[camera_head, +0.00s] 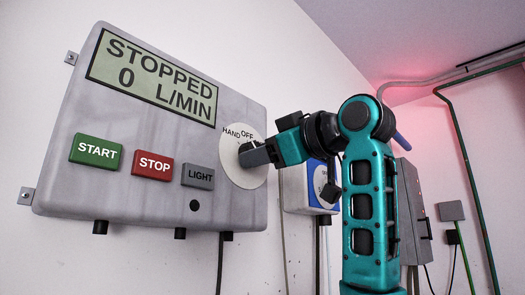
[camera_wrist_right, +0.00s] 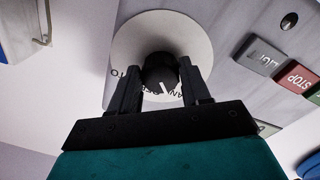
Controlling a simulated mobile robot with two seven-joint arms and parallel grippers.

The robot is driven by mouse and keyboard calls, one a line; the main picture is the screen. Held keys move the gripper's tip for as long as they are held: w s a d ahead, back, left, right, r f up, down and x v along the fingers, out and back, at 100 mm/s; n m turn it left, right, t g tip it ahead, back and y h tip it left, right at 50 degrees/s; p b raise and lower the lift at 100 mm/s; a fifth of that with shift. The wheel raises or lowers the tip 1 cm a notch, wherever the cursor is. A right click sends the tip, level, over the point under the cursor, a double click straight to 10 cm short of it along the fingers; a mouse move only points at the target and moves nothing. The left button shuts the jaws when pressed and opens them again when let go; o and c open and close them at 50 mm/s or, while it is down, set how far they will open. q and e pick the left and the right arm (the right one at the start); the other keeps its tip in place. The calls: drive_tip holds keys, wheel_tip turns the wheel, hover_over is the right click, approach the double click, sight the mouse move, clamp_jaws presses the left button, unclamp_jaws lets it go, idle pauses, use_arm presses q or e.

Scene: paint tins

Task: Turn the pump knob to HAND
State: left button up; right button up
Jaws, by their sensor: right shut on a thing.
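The pump knob (camera_wrist_right: 160,70) is black with a white pointer line and sits on a round white dial plate (camera_head: 240,172) at the right of the grey control panel (camera_head: 60,180). HAND and OFF show on the plate's upper edge in the head view. My right gripper (camera_wrist_right: 160,82) is shut on the knob, one finger on each side. In the head view the right gripper (camera_head: 252,154) covers most of the knob. In the upside-down wrist view the pointer points down and slightly right, near partly hidden lettering. My left gripper is not in view.
The panel display (camera_head: 150,80) reads STOPPED, 0 L/MIN. Below it are a green START button (camera_head: 96,152), a red STOP button (camera_head: 153,165) and a grey LIGHT button (camera_head: 198,177). A blue and white box (camera_head: 320,185) is close behind my right arm.

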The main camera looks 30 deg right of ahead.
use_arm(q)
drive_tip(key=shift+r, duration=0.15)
use_arm(e)
drive_tip(key=shift+r+n, duration=0.1)
drive_tip(key=shift+n, duration=0.5)
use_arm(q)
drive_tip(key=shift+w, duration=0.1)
use_arm(e)
drive_tip(key=o, duration=1)
drive_tip(key=shift+o, duration=0.2)
drive_tip(key=shift+s, duration=0.1)
use_arm(q)
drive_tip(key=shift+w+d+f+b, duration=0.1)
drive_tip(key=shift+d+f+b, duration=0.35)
drive_tip(key=shift+b, duration=0.45)
use_arm(e)
drive_tip(key=v, duration=1.3)
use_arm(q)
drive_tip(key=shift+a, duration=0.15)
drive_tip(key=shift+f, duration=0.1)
